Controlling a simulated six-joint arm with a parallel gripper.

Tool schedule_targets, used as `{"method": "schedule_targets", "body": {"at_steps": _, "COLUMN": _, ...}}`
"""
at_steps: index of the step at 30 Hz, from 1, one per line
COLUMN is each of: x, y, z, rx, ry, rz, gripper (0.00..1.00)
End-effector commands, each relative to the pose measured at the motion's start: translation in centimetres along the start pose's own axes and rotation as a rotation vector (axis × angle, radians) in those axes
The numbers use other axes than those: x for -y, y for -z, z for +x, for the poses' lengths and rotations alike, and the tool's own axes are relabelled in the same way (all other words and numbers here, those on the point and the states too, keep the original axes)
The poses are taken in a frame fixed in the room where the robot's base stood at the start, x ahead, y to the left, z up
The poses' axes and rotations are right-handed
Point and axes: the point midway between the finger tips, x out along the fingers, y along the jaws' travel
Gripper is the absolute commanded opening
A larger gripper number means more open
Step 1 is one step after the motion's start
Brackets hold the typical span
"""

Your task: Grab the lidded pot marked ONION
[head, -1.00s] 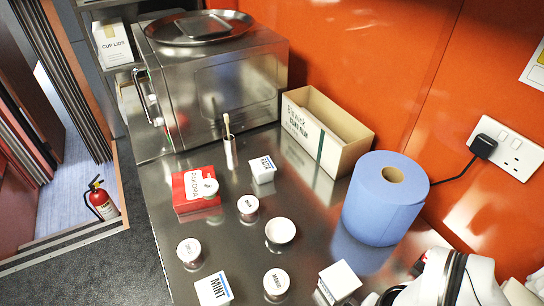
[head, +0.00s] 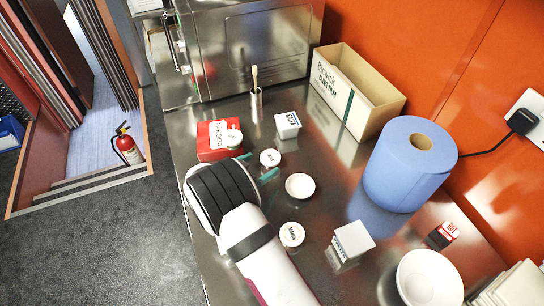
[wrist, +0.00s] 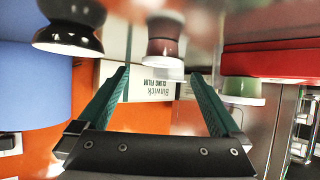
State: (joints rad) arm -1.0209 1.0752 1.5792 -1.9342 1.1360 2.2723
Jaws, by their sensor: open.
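A small lidded pot (head: 270,157) with a white lid stands on the steel counter, right beyond my fingertips; its lid mark is too small to read surely. In the wrist view, which is upside down, a dark reddish pot (wrist: 163,48) with a pale lid shows between and beyond my fingers. My gripper (head: 259,165) is open, with green fingers, and reaches toward this pot from the front; in the wrist view its jaws (wrist: 160,78) hold nothing. Another lidded pot (head: 292,234) stands nearer, right of my arm. I cannot see contact with any pot.
A red box (head: 212,149) with a pale-lidded pot (head: 233,138) by it stands left of my fingers. A small white dish (head: 300,187) lies close on the right. A blue paper roll (head: 400,180) and cling film box (head: 345,98) stand farther right.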

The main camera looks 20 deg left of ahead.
Motion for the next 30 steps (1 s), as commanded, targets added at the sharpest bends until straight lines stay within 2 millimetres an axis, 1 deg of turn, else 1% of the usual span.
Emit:
{"method": "schedule_targets", "body": {"at_steps": 1, "x": 0.0, "y": 0.0, "z": 0.8, "rx": 0.0, "ry": -0.001, "rz": 0.0, "gripper": 1.0}}
{"method": "schedule_targets", "body": {"at_steps": 5, "x": 0.0, "y": 0.0, "z": 2.5, "rx": 0.0, "ry": -0.001, "rz": 0.0, "gripper": 1.0}}
{"method": "schedule_targets", "body": {"at_steps": 9, "x": 0.2, "y": 0.0, "z": 5.4, "rx": 0.0, "ry": -0.003, "rz": 0.001, "gripper": 1.0}}
{"method": "schedule_targets", "body": {"at_steps": 12, "x": 0.2, "y": 0.0, "z": 6.7, "rx": 0.0, "ry": -0.001, "rz": 0.0, "gripper": 1.0}}
{"method": "schedule_targets", "body": {"at_steps": 14, "x": 0.2, "y": 0.0, "z": 7.0, "rx": 0.0, "ry": -0.001, "rz": -0.001, "gripper": 1.0}}
{"method": "schedule_targets", "body": {"at_steps": 19, "x": 0.3, "y": 0.0, "z": 7.0, "rx": 0.0, "ry": 0.0, "rz": -0.002, "gripper": 1.0}}
{"method": "schedule_targets", "body": {"at_steps": 20, "x": 0.3, "y": 0.0, "z": 7.0, "rx": 0.0, "ry": 0.0, "rz": -0.001, "gripper": 0.96}}
{"method": "schedule_targets", "body": {"at_steps": 24, "x": 0.3, "y": 0.0, "z": 7.0, "rx": 0.0, "ry": -0.001, "rz": -0.001, "gripper": 0.71}}
{"method": "schedule_targets", "body": {"at_steps": 29, "x": 0.3, "y": 0.1, "z": 7.0, "rx": 0.0, "ry": -0.001, "rz": -0.001, "gripper": 0.42}}
{"method": "schedule_targets", "body": {"at_steps": 30, "x": 0.3, "y": 0.1, "z": 7.0, "rx": 0.0, "ry": -0.001, "rz": -0.001, "gripper": 0.35}}
